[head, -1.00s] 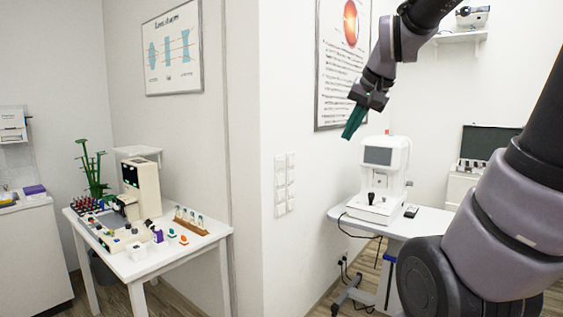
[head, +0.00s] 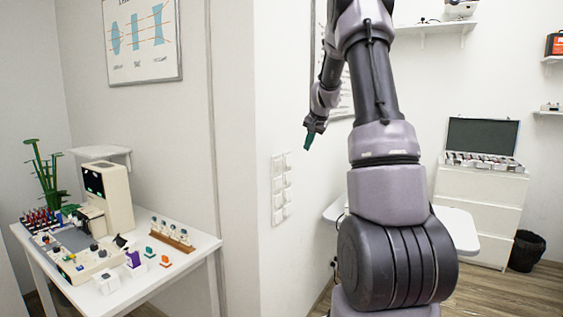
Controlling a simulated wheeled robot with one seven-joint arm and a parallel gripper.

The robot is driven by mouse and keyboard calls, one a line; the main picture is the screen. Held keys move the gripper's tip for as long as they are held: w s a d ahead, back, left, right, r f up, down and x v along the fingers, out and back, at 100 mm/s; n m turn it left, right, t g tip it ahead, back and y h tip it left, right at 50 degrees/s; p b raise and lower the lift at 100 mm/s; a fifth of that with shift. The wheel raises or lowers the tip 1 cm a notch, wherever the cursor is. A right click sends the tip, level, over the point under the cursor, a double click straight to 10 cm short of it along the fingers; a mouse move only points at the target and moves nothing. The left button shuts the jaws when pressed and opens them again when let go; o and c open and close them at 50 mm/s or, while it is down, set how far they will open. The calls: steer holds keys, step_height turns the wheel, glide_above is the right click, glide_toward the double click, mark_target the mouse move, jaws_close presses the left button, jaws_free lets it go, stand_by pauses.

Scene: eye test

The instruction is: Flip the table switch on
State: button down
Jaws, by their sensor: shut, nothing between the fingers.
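A panel of several white switches (head: 281,188) is on the white wall, left of my arm. Which one is the table switch, and whether any is on, I cannot tell at this size. My gripper (head: 309,141), with teal fingers, is shut and empty. It points downward, above and right of the panel in the picture, and I see no contact with it. A white table (head: 455,226) on the right is partly hidden behind my arm. The eye instrument that stood on it is hidden now.
A white table (head: 205,243) on the left carries a beige device (head: 108,196), a rack of small bottles (head: 172,237) and small parts. A white cabinet (head: 480,205) with an open case (head: 482,140) stands at the back right. A black bin (head: 526,250) is beside it.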

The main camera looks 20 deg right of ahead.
mark_target(288, 161)
steer(key=shift+w+f, duration=0.1)
steer(key=shift+w, duration=0.2)
steer(key=w+a+f, duration=0.2)
steer(key=w+f, duration=0.6)
steer(key=shift+w+a+f, duration=0.15)
steer(key=shift+w+f, duration=0.2)
steer(key=shift+w, duration=0.05)
steer(key=shift+w+a, duration=0.1)
steer(key=shift+w+a+f, duration=0.1)
steer(key=shift+w+f, duration=0.05)
stand_by(0.4)
